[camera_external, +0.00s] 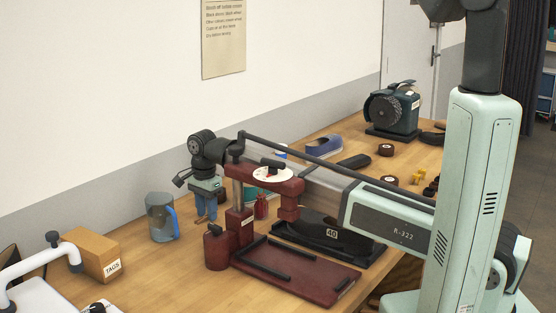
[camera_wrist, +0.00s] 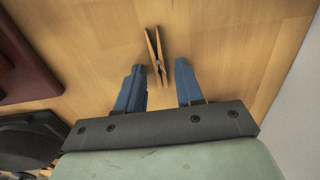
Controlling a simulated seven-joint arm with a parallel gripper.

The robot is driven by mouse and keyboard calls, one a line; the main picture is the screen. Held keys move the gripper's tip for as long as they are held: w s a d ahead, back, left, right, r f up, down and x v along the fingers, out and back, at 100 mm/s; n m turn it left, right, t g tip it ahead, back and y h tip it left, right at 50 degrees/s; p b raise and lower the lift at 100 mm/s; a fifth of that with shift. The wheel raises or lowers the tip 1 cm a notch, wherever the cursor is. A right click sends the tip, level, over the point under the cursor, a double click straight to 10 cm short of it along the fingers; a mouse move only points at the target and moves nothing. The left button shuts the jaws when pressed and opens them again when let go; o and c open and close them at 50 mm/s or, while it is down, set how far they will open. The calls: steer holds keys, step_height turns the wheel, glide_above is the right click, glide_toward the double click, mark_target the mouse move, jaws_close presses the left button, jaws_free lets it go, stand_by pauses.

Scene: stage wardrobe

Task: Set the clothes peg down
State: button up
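A wooden clothes peg (camera_wrist: 151,46) with a metal spring shows in the wrist view, resting on or just above the wooden table. It lies ahead of and between the fingertips, with a gap on both sides. My gripper (camera_wrist: 160,66) has two blue fingers spread apart, and neither touches the peg. In the external view my gripper (camera_external: 205,216) points down close to the table, between the clear jug and the dark red press.
A clear jug with a blue handle (camera_external: 160,218) stands left of my gripper. The dark red press (camera_external: 216,251) is close on the right. A cardboard tags box (camera_external: 92,255) is at the front left. The wall (camera_external: 90,120) runs behind. Bare table lies around the peg.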

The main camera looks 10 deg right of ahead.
steer(key=shift+r, duration=0.1)
steer(key=shift+r, duration=2.85)
